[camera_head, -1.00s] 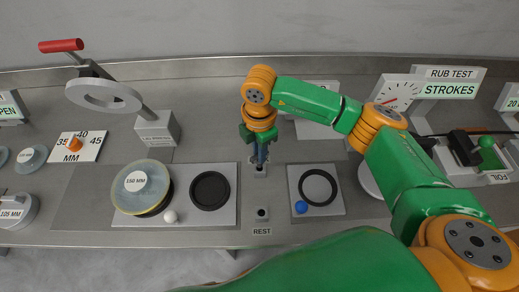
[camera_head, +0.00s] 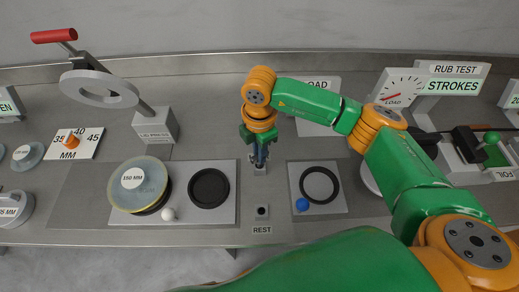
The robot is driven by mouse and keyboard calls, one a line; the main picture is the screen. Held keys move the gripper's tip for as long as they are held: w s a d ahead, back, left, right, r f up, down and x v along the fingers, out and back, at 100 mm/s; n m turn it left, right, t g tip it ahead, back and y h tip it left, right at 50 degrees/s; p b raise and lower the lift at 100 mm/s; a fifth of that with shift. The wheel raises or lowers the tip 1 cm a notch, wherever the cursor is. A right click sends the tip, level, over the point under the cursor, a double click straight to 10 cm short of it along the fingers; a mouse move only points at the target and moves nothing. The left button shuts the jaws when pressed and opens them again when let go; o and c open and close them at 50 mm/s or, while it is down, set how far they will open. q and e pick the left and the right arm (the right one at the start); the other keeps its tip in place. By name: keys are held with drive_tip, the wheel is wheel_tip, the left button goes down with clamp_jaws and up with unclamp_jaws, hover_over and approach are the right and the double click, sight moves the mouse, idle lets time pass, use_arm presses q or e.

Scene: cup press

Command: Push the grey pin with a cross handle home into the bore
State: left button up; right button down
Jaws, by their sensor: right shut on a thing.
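My right gripper (camera_head: 259,156) points down over a small grey block (camera_head: 260,170) at the middle of the bench. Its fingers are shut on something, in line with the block. The grey pin with the cross handle is not clearly visible; the fingers and wrist cover that spot, so I cannot tell how deep it sits. The bore is hidden beneath the fingers too. A second small block with a dark hole (camera_head: 261,211) stands nearer, by the REST label (camera_head: 261,230), with nothing in it. My left gripper is not in view.
Left of the gripper, a plate (camera_head: 230,215) carries a 150 MM disc (camera_head: 140,183), a black ring (camera_head: 209,188) and a white ball (camera_head: 168,214). To the right, another plate (camera_head: 338,207) holds a black ring and a blue ball (camera_head: 302,204). A red-handled lever (camera_head: 54,36) stands far left.

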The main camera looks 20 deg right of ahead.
drive_tip(key=shift+f+b, duration=0.9)
drive_tip(key=shift+f, duration=0.2)
drive_tip(key=c, duration=0.8)
unclamp_jaws()
drive_tip(key=shift+o, duration=0.2)
drive_tip(key=shift+r, duration=0.1)
wheel_tip(320, 180, up, 6)
drive_tip(key=shift+b, duration=0.85)
drive_tip(key=shift+r, duration=0.5)
